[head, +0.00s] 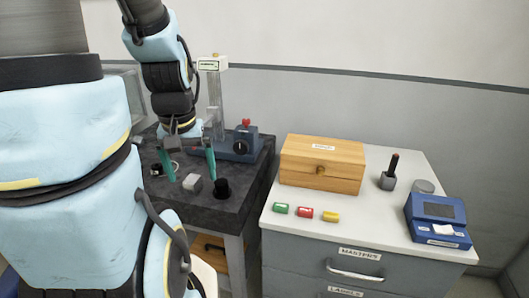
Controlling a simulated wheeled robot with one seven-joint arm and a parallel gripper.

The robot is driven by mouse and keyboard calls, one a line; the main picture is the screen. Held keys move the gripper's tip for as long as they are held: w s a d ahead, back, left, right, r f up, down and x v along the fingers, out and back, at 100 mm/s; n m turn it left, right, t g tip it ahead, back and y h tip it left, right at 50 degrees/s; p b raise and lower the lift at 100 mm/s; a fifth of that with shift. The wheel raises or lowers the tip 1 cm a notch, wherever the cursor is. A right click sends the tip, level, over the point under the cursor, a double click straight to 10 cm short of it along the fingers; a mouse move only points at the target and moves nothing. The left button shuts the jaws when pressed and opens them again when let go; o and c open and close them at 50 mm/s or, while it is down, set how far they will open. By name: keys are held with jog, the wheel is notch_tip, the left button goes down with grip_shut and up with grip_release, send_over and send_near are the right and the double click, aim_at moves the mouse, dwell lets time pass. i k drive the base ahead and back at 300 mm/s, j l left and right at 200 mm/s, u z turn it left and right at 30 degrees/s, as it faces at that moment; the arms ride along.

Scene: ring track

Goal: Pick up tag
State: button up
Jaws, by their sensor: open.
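My gripper (190,174) is open, with its two teal fingers pointing down over the dark bench at the left. A small grey block (193,183) shows between the fingertips; I cannot tell its height gap to them. Which thing is the tag is not clear. A white slip (443,230) sits on the front of a blue device (437,215) with a dark screen, at the right of the white cabinet top. A green piece (281,209), a red piece (305,212) and a yellow piece (330,216) lie in a row along the cabinet's front edge. My gripper is well left of all these.
A wooden box (322,181) stands at the back of the cabinet top (375,223). A dark-handled stamp-like tool (388,178) and grey round piece (423,187) stand right of it. On the dark bench are a blue-based stand (237,146) and black cup (222,188).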

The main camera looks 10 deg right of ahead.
aim_at(303, 212)
jog(key=i+j+z, duration=0.1)
jog(key=j+z, duration=0.2)
jog(key=j, duration=0.35)
jog(key=j+z, duration=0.3)
jog(key=j, duration=0.35)
